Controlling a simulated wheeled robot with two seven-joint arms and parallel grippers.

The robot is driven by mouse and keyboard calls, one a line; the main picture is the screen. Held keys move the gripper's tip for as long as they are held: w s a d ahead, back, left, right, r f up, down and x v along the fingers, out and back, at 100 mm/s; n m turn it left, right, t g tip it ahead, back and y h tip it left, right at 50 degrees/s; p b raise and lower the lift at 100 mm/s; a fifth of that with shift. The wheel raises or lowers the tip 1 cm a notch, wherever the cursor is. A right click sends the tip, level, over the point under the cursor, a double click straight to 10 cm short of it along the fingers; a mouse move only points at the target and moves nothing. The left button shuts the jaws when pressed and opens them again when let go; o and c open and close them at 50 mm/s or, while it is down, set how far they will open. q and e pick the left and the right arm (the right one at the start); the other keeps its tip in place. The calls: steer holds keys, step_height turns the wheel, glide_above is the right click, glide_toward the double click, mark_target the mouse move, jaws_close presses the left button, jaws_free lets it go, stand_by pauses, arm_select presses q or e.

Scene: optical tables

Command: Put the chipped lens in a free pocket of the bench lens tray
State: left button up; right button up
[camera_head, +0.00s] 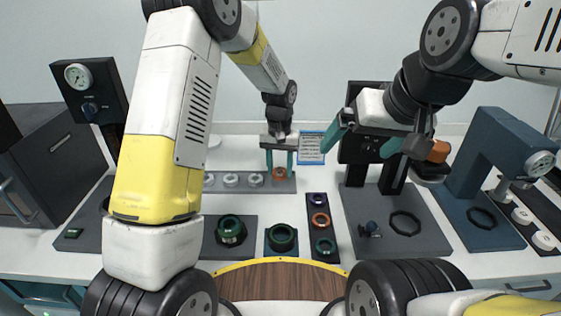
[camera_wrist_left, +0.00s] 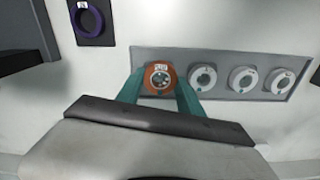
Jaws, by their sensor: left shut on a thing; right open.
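My left gripper (camera_head: 279,170) is shut on an orange-rimmed lens (camera_head: 279,174) at the right end of a grey tray (camera_head: 245,186). In the left wrist view the lens (camera_wrist_left: 160,76) sits between the teal fingertips (camera_wrist_left: 161,82), over the tray's end pocket. It bears a small label that I cannot read; no chip is clear. I cannot tell whether it touches the tray. Several white rings (camera_head: 231,180) fill other places there. A dark tray (camera_head: 311,236) holds purple, orange and green rings. My right gripper (camera_head: 365,142) is open and empty, raised above the bench.
Green-rimmed parts (camera_head: 230,231) stand on grey plates at front centre. A black stand (camera_head: 400,222) with a ring on its base is right of the dark tray. A blue instrument (camera_head: 490,160) stands further right. A gauge box (camera_head: 90,88) is at the left.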

mark_target(281, 168)
arm_select(q)
steer(key=shift+w+d, duration=0.1)
steer(key=shift+w, duration=0.5)
steer(key=shift+w+f, duration=0.15)
steer(key=shift+f, duration=1.65)
steer(key=shift+f, duration=0.1)
steer(key=o, duration=1.1)
